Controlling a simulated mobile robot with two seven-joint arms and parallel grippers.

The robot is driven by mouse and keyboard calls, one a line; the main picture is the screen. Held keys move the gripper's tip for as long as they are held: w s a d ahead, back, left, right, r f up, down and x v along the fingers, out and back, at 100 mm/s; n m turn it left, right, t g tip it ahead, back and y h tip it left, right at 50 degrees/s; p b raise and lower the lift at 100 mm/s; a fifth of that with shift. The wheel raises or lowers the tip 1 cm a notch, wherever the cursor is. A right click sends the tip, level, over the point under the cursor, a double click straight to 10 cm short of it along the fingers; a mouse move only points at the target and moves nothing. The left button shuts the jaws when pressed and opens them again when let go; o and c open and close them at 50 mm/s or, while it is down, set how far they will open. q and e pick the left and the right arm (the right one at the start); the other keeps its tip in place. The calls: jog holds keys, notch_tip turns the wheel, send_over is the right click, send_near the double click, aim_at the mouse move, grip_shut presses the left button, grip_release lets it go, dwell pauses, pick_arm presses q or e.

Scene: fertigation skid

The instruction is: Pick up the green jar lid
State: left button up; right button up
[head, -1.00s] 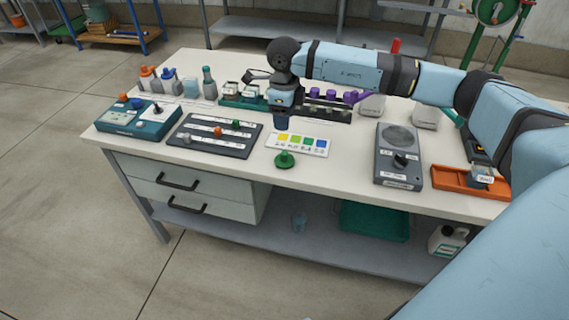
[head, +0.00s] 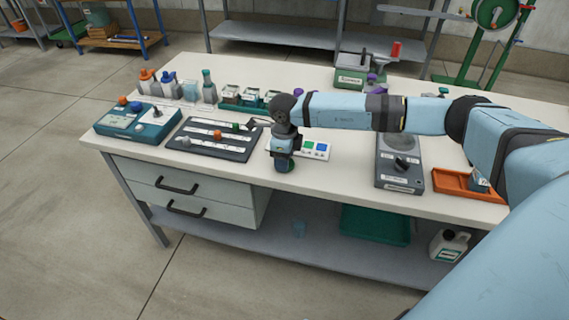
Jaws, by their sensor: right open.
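My right gripper (head: 284,167) points down over the front part of the white table, just left of the colour card. It is open. The green jar lid is hidden behind the gripper now; a second ago it showed as a round green piece with a knob on the table at this spot. I cannot tell whether the fingers are around the lid or touching it. My left gripper is out of view.
A grey slider panel (head: 205,147) lies close left of the gripper, and the colour card (head: 322,156) is close right. A grey scale-like device (head: 400,178) and an orange tray (head: 453,183) stand farther right. The table's front edge is just below the gripper.

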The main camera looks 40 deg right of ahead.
grip_shut()
